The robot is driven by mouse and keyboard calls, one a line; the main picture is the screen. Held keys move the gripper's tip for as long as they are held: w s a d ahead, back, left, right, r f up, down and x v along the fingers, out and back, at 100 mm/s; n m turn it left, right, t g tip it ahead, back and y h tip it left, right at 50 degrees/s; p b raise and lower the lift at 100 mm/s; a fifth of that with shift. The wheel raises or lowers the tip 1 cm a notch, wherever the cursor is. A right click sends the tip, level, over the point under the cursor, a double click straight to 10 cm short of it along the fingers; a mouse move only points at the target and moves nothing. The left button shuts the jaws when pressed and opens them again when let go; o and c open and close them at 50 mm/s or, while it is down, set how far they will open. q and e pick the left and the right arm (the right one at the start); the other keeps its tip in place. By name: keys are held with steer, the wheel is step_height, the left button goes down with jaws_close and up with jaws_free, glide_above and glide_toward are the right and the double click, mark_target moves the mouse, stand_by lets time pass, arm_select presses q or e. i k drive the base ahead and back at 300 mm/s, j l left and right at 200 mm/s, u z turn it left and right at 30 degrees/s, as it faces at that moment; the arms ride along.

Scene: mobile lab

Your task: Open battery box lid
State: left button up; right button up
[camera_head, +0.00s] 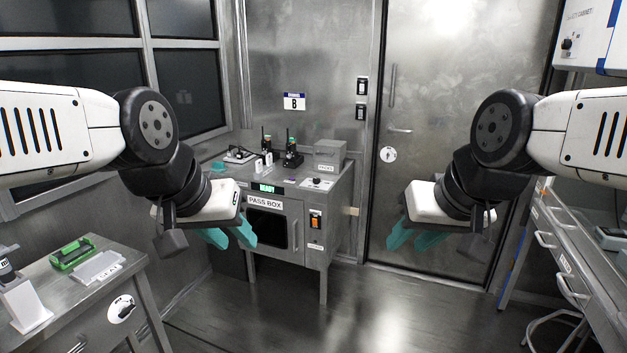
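A grey lidded box (329,154) with a small unreadable front label stands at the back right of the metal pass box cabinet (285,205); its lid looks shut. I cannot confirm that it is the battery box. My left gripper (231,241) hangs in the air in front of the cabinet's left side, its teal fingers apart and empty. My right gripper (408,243) hangs in front of the metal door, to the right of the cabinet, its teal fingers apart and empty. Neither gripper touches the grey box.
Handheld radios (292,155) and small items stand on the cabinet top. A side table (70,290) at left holds a green item (73,252) and a pale tray (97,268). A drawer bench (565,245) lines the right. The middle floor (345,310) is clear.

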mark_target(333, 151)
steer(key=i+u, duration=0.45)
steer(key=i, duration=0.6)
steer(key=i+j+z, duration=0.3)
steer(key=i, duration=0.4)
steer(key=i+j+z, duration=0.3)
steer(key=i+j, duration=0.3)
